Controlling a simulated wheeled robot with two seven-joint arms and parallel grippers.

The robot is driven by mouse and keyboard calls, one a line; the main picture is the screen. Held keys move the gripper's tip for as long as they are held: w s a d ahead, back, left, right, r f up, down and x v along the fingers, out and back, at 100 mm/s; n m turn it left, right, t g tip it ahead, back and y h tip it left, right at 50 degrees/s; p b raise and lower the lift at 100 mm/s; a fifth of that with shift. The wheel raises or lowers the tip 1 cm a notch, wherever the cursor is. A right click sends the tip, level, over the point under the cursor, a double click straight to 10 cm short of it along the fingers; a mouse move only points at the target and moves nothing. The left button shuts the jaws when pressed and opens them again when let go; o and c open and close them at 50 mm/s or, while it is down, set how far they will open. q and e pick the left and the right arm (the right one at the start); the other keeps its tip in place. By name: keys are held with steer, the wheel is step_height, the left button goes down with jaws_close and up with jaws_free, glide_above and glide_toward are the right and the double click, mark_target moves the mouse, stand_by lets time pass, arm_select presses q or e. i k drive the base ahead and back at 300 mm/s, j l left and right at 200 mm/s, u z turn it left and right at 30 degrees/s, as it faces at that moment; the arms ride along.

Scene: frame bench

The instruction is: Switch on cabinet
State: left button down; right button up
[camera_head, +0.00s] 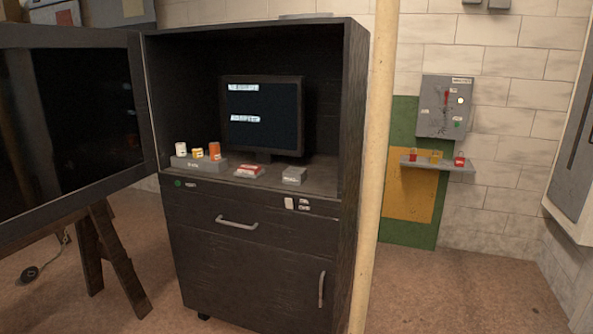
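A dark cabinet (262,270) stands in the middle, its upper bay open to the front. A monitor (262,115) inside shows two pale text lines on a dark screen. A green button (178,183) sits on the cabinet's front strip at left, with a small label beside it. A white switch-like piece (289,203) is on the strip at right. A grey wall box (444,107) at right has a red lever, a pale round light and a small green button. Neither of my grippers is in view.
A dark framed glass panel (68,42) adjoins the cabinet at left, with wooden trestle legs (104,248) below. Small cans (181,149) and blocks stand on the bay floor. A pale post (378,150) rises right of the cabinet. A wall shelf (437,164) holds small items. Floor at right is clear.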

mark_target(288, 201)
steer(key=i+j+z, duration=0.15)
steer(key=j, duration=0.45)
steer(key=i+j+z, duration=0.1)
steer(key=j, duration=0.55)
steer(key=i+j+z, duration=0.15)
steer(key=j, duration=0.5)
steer(key=i+j+z, duration=0.15)
steer(key=j, duration=0.55)
steer(key=i+j+z, duration=0.1)
steer(key=j, duration=0.55)
